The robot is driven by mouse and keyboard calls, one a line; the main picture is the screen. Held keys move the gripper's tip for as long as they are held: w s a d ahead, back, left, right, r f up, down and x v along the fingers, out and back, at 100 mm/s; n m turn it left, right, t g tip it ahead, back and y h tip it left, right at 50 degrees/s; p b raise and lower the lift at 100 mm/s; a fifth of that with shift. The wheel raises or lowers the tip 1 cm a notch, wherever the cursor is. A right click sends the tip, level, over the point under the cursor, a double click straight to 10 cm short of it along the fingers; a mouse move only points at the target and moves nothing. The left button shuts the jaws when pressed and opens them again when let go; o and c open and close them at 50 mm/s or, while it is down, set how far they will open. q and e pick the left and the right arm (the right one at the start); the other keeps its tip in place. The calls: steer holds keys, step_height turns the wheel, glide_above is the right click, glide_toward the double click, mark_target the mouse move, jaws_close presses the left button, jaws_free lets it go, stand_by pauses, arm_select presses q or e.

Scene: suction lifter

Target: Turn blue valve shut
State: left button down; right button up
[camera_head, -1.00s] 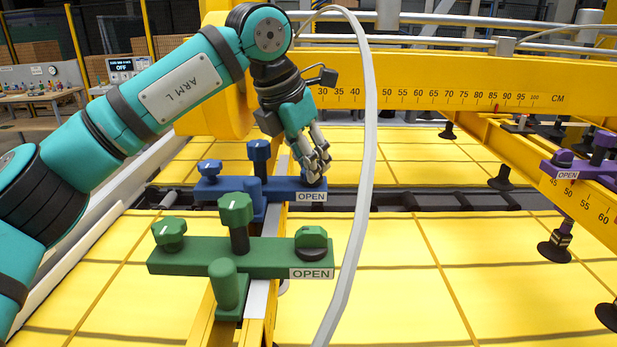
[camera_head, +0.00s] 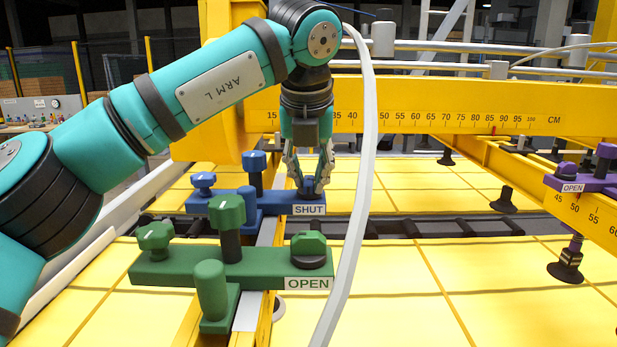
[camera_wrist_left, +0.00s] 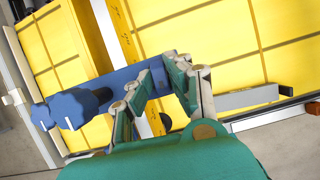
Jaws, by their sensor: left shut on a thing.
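The blue manifold (camera_head: 277,203) lies across the yellow beam, with two blue knobs at its left and a sign (camera_head: 310,210) at its right end that reads SHUT. My left gripper (camera_head: 308,190) points straight down at that right end, its fingers closed around the blue valve. The valve is almost wholly hidden between the fingers. In the left wrist view the fingers (camera_wrist_left: 163,80) straddle the end of the blue bar (camera_wrist_left: 120,78). My right gripper is not in view.
A green manifold (camera_head: 180,268) with an OPEN sign stands nearer. A purple one (camera_head: 590,185), also marked OPEN, is at the right. A pale hose (camera_head: 362,180) hangs just right of my left gripper. Yellow panels lie below.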

arm_select(q)
steer(key=shift+s+f+n, duration=0.1)
steer(key=shift+f+n, duration=0.3)
steer(key=c, duration=1.3)
jaws_free()
steer(key=shift+d, duration=0.1)
steer(key=shift+r, duration=0.15)
steer(key=shift+r, duration=0.1)
steer(key=shift+r, duration=0.35)
steer(key=v, duration=1.1)
steer(key=shift+d+r, duration=0.1)
